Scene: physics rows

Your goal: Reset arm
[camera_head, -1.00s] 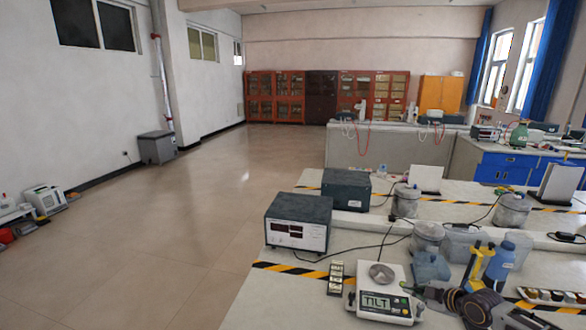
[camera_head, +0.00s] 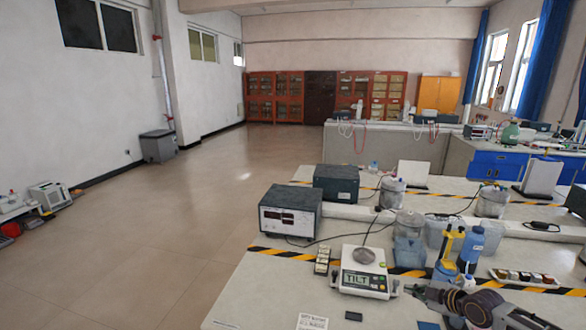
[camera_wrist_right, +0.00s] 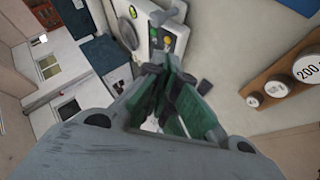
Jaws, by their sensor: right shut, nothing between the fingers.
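My right gripper (camera_head: 418,291) is at the lower right of the head view, over the bench (camera_head: 258,297) and just right of a white balance (camera_head: 365,281) whose display reads TILT. A round metal pan sits on the balance. In the right wrist view the dark fingers of my right gripper (camera_wrist_right: 165,68) meet at their tips with nothing held between them. The balance (camera_wrist_right: 168,36) lies just beyond the fingertips there. My left gripper is in neither view.
A dark-topped instrument box (camera_head: 290,212), a blue bottle (camera_head: 470,250), grey lidded jars (camera_head: 409,225) and a weight rack (camera_head: 524,277) stand on the bench. The wrist view shows large weights (camera_wrist_right: 307,68). Open floor (camera_head: 170,250) lies left.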

